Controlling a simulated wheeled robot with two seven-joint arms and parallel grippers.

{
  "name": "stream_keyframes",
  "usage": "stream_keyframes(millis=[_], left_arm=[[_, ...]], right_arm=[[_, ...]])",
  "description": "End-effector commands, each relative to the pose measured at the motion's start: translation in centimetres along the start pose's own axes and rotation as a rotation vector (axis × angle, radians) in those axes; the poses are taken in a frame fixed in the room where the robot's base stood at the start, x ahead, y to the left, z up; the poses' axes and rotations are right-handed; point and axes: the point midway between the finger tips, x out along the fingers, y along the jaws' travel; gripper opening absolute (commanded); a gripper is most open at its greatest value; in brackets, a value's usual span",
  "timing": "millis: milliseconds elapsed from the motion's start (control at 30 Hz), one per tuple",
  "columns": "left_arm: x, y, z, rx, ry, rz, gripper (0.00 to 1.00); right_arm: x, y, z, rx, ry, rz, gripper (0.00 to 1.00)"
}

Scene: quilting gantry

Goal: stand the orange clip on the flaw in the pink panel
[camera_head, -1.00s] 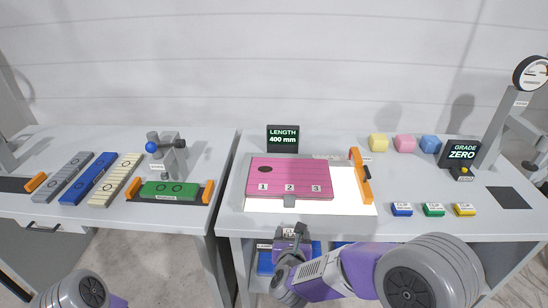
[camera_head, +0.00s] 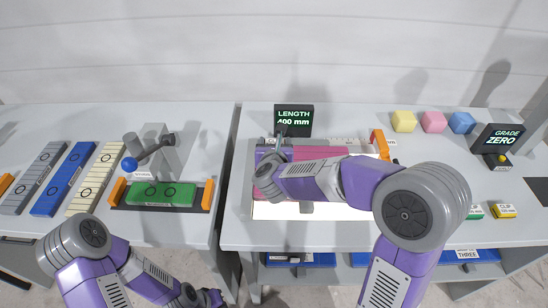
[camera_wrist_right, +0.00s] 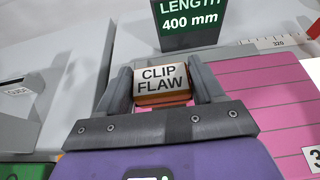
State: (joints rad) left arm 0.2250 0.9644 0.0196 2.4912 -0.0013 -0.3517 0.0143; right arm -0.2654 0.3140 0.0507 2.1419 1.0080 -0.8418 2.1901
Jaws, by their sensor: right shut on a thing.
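The orange clip (camera_wrist_right: 163,86), a small block with a white "CLIP FLAW" label and orange edges, is between the fingers of my right gripper (camera_wrist_right: 161,78) in the right wrist view. That gripper (camera_head: 276,144) is shut on it, over the left end of the pink panel (camera_head: 318,153) in the head view. The pink panel (camera_wrist_right: 285,95) also shows with its lines at the right of the wrist view. The dark flaw is hidden behind my right gripper and arm. I cannot tell whether the clip touches the panel. My left gripper (camera_head: 205,297) is low at the bottom edge, its jaws unclear.
A "LENGTH 400 mm" display (camera_head: 293,118) stands just behind the panel. An orange bar (camera_head: 380,145) is at the panel's right. Yellow, pink and blue blocks stand at the back right. The left table holds a green block (camera_head: 162,194) and a blue-knobbed lever (camera_head: 131,164).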

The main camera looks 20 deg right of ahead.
Motion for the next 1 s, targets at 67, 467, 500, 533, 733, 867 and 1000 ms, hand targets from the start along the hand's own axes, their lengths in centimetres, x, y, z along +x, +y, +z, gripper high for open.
stream_keyframes(millis=[67, 467, 500, 533, 733, 867, 1000], left_arm=[[0.3, -0.1, 0.0, 0.0, 0.0, 0.0, 0.0], [1.6, -0.6, -0.1, 0.0, 0.001, 0.0, 0.0], [1.6, -0.6, -0.1, 0.0, 0.001, 0.0, 0.0], [1.6, -0.6, -0.1, 0.0, 0.001, 0.0, 0.0], [1.8, -0.6, -0.1, 0.0, 0.001, 0.0, 0.0], [2.0, -0.7, -0.1, 0.0, 0.001, 0.0, 0.0], [1.9, -0.7, -0.1, 0.0, 0.001, 0.0, 0.0]], right_arm=[[0.3, 0.0, -0.8, 0.0, 0.0, -0.001, 0.38], [2.1, -0.1, -5.0, 0.002, -0.001, -0.001, 0.38], [2.0, -0.1, -4.9, 0.002, -0.002, -0.001, 0.38], [2.0, -0.1, -4.9, 0.002, -0.002, -0.001, 0.38], [2.1, -0.1, -5.0, 0.002, -0.002, -0.001, 0.38], [2.1, -0.1, -5.2, 0.002, -0.001, -0.001, 0.72], [2.1, 0.0, -5.1, 0.002, -0.001, -0.001, 0.93]])
